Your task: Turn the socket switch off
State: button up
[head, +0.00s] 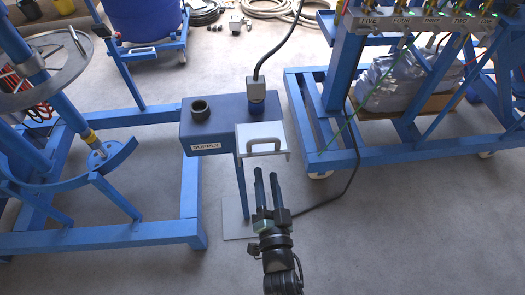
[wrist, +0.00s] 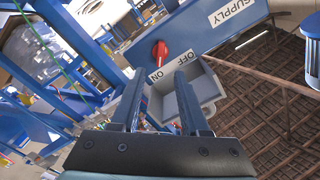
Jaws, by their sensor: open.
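The socket switch is a red knob (wrist: 158,52) on the face of the blue supply box (wrist: 210,25). The knob is hidden in the head view, where the supply box (head: 190,132) stands on a post. My gripper (head: 266,172) is open and empty, in front of and below the box. In the wrist view, the knob shows ahead of and between my fingers (wrist: 160,75), apart from them.
A grey cover with a handle (head: 262,138) juts from the box just ahead of my fingers. A plug (head: 256,93) with a black cable stands on top. Blue frames stand left (head: 120,240) and right (head: 330,155).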

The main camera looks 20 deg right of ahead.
jog(key=x, duration=0.8)
jog(key=shift+b, duration=0.45)
jog(key=shift+s, duration=0.1)
grip_shut()
